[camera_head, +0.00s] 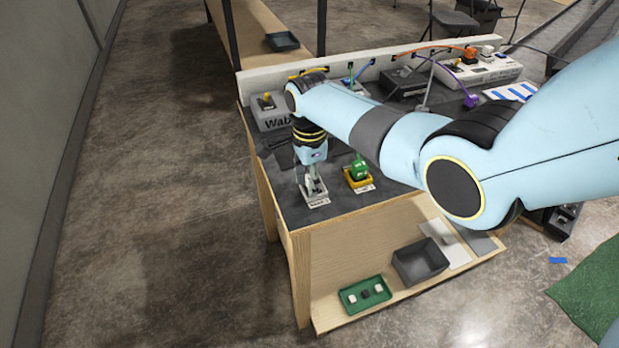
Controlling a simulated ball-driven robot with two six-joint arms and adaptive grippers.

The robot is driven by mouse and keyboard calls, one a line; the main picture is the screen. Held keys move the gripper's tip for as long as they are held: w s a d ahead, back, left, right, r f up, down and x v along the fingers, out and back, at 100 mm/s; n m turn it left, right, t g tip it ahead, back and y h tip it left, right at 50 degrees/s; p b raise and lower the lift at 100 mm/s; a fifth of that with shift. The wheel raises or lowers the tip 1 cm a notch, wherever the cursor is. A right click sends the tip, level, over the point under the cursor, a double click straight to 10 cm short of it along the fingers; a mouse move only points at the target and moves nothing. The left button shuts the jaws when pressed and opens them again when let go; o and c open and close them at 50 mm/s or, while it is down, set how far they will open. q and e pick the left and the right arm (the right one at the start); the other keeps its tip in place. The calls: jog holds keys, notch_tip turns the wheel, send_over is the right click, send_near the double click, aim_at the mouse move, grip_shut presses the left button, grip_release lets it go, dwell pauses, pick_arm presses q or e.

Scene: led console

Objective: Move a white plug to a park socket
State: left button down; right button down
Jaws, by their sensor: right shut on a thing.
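My right gripper (315,190) points down at the near left corner of the dark bench top. It is shut on a small pale thing, most likely the white plug, which its fingers mostly hide. A white labelled socket base (317,202) is directly under the fingertips; I cannot tell whether the plug is seated in it. To its right, a green plug (357,170) stands in a yellow socket base (359,185). Another white plug (487,52) is on the white power strip (483,70) at the back right. My left gripper is not in view.
An orange plug (470,54) is on the strip and a purple plug (471,100) lies in front. A grey labelled box (270,115) stands at the back left. Coloured cables run along the back board. A green tray (365,294) and dark bin (420,262) sit on the lower shelf.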

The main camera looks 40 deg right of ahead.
jog(key=c, duration=0.9)
grip_release()
jog(key=o, duration=0.5)
jog(key=shift+o, duration=0.2)
notch_tip(320, 180, up, 7)
jog(key=p, duration=0.7)
jog(key=shift+p, duration=0.35)
